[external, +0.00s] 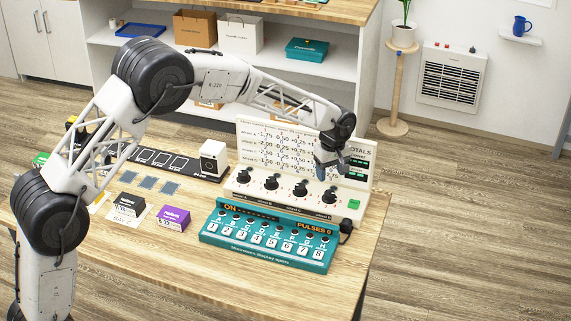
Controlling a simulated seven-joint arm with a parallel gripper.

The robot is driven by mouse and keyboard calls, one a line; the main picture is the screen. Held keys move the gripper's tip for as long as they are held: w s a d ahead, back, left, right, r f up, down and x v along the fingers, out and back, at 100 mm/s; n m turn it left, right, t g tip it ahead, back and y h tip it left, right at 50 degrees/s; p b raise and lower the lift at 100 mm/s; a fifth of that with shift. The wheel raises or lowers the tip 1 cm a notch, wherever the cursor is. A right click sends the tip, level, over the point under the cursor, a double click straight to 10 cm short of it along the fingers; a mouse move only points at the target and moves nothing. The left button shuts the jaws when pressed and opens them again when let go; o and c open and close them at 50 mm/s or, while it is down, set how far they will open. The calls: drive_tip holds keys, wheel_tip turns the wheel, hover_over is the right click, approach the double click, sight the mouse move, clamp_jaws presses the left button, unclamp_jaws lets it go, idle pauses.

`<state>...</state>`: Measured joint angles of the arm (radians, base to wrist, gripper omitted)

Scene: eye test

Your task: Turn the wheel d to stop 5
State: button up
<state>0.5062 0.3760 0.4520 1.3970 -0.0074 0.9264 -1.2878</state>
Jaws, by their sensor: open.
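A cream panel (262,196) with a row of black wheels stands on the wooden table. The rightmost wheel (329,197) appears to be wheel d, though its small label is hard to read. Its pointer and stop marks are too small to read. The other wheels, such as the leftmost wheel (244,177), sit to its left. My gripper (321,172) is open, pointing down, above and slightly behind the rightmost wheel in the picture. It looks apart from the wheel. It covers part of the upright chart board (275,145) and the totals display (360,163).
A teal box (262,254) with numbered keys stands in front of the panel. A green button (354,204) is right of the wheels. A white box (213,157), a purple box (173,218) and a black-topped box (127,206) stand to the left. Bare table lies at the front left.

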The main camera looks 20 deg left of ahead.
sight(330, 193)
drive_tip(key=m, duration=0.6)
drive_tip(key=shift+m, duration=0.4)
drive_tip(key=m, duration=0.6)
drive_tip(key=shift+m, duration=0.4)
drive_tip(key=shift+f, duration=0.15)
drive_tip(key=shift+f, duration=3.8)
drive_tip(key=c, duration=0.9)
drive_tip(key=shift+m, duration=0.6)
